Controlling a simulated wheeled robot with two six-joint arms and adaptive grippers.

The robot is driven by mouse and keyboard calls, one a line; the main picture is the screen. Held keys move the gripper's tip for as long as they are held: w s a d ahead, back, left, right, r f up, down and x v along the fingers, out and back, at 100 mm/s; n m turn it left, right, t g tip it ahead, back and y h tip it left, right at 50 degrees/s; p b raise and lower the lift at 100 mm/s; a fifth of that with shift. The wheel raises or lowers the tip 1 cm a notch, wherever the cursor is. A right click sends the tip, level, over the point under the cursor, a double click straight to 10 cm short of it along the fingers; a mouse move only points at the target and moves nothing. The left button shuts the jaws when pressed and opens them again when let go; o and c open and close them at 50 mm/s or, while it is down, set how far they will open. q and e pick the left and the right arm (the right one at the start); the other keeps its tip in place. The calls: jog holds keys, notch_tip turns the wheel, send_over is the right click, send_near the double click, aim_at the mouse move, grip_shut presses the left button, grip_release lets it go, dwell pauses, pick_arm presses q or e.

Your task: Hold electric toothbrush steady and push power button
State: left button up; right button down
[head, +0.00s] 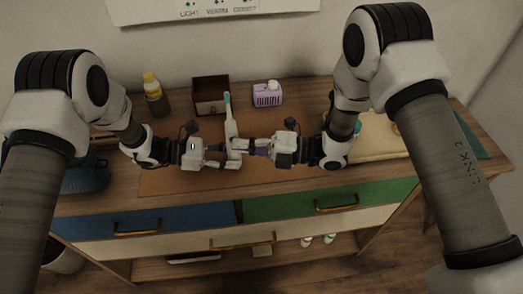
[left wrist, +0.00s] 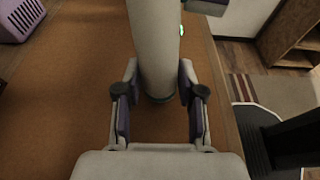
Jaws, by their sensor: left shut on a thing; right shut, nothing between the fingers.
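The electric toothbrush (head: 230,118) has a pale handle and a teal brush head. It stands about upright over the brown mat; I cannot tell whether its base touches the mat. My left gripper (head: 228,150) is shut on the handle from the left. In the left wrist view, the handle (left wrist: 157,45) runs between the two fingers of the left gripper (left wrist: 160,100). A small green glow shows at the handle's right edge there. My right gripper (head: 243,147) is shut and empty, with its tips close by the handle's right side. The power button is not clearly visible, and contact cannot be told.
The brown mat (head: 180,180) lies on the wooden dresser. Behind stand a yellow-topped bottle (head: 152,85), an open brown box (head: 210,108) and a purple basket-like container (head: 267,97). A cream board (head: 378,140) lies at right, and a dark blue item (head: 88,176) at left.

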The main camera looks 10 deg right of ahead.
pick_arm(q)
jog(key=shift+d, duration=0.1)
pick_arm(e)
jog(key=s+d, duration=0.5)
jog(key=d, duration=0.4)
jog(key=shift+s+d, duration=0.3)
jog(key=shift+s+d+r+g, duration=0.25)
jog(key=shift+d+g, duration=0.05)
jog(key=shift+g, duration=0.3)
jog(key=shift+a, duration=0.1)
